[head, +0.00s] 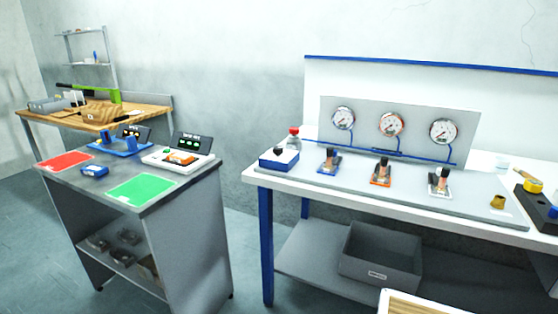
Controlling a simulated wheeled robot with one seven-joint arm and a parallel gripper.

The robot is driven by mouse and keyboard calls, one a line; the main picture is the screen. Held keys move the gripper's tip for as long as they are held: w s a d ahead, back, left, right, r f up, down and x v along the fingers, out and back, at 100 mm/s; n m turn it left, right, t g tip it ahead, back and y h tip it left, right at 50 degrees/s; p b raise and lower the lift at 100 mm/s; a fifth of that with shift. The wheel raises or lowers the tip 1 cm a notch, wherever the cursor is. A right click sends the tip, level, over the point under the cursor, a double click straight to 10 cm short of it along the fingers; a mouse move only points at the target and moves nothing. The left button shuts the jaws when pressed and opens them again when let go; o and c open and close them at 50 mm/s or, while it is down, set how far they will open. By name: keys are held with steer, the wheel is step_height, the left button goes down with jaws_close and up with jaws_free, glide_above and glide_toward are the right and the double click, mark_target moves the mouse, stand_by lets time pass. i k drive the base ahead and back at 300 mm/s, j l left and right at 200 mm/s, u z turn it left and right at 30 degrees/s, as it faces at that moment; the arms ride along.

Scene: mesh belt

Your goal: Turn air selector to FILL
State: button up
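Three lever-type selectors stand in a row on the grey plate of the white bench at right. They are one on a blue base (330,161), one on an orange base (381,172) and one on a white base (439,182). Each has a brownish upright part with a dark top. I cannot tell which is the air selector; no FILL mark is readable and their settings are too small to make out. A grey panel (365,110) behind them carries three round gauges and blue piping. My gripper is not in view.
The white bench (285,180) also holds a blue-and-white box (279,159), a red-capped bottle (294,138) and a brass piece (497,202). A grey bin (380,255) sits beneath. At left stands a grey cart (190,235) with red and green mats. Floor shows between them.

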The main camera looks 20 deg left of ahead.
mark_target(277, 150)
steer(key=u, duration=1.25)
steer(key=i+j, duration=0.1)
steer(key=i, duration=0.8)
